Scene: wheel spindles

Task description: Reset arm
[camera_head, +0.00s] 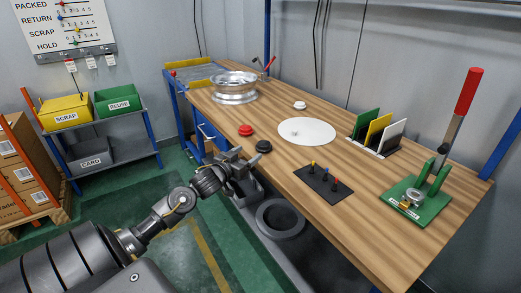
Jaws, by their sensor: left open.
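My left arm comes in from the lower left. My left gripper (235,158) is at the near left edge of the wooden workbench (300,165), beside a black button-like knob (264,146). Its jaws are open and nothing shows between them. I cannot tell whether it touches the bench. My right gripper is not in view.
On the bench are a silver wheel rim (235,90), a red button (245,130), a white disc (307,131), a black peg board (322,182), coloured panels (378,132) and a green lever press (418,200). A bin shelf (110,130) and stacked boxes (22,165) stand left.

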